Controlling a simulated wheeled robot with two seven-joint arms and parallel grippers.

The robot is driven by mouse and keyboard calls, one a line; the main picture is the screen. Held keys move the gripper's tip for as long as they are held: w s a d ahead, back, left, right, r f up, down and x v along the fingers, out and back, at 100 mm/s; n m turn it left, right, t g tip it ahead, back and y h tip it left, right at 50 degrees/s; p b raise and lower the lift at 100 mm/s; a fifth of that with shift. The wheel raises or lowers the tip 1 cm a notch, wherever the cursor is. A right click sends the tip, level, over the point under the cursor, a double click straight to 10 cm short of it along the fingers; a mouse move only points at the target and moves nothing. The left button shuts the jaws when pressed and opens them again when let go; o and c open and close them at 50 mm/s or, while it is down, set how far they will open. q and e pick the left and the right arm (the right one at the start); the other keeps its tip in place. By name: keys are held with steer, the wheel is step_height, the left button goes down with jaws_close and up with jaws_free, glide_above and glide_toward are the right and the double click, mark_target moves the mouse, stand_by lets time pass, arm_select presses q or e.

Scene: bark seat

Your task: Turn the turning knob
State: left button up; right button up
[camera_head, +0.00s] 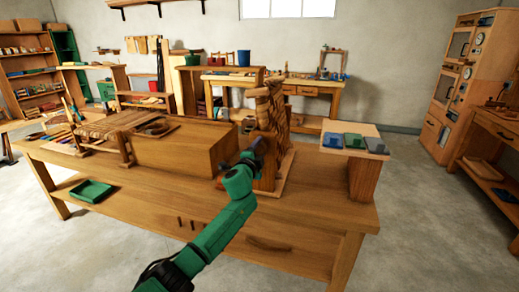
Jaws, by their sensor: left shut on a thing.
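A wooden bark-like upright piece (270,125) stands on a large workbench (170,190) in the head view, right of a long wooden block. My left gripper (252,159) is at the front left face of this upright piece, at the end of the green arm. It is shut on a small part there, which appears to be the turning knob. The knob itself is mostly hidden by the gripper, and its angle cannot be told. My right gripper is not in view.
A long wooden block (175,150) lies left of the upright piece. A green tray (91,191) sits on the bench's front left. A small raised stand (365,168) on the right holds several coloured blocks. The front of the benchtop is mostly clear.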

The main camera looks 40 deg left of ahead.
arm_select(q)
steer(key=m, duration=0.5)
steer(key=shift+f+m, duration=0.15)
steer(key=shift+m, duration=0.15)
steer(key=m+p, duration=0.1)
steer(key=m, duration=0.3)
steer(key=m+p, duration=0.1)
steer(key=m, duration=0.4)
steer(key=shift+a+m, duration=0.15)
steer(key=shift+m, duration=0.25)
steer(key=m+p, duration=0.1)
steer(key=m, duration=0.3)
steer(key=shift+f+m, duration=0.15)
steer(key=shift+m, duration=0.25)
steer(key=o, duration=1.4)
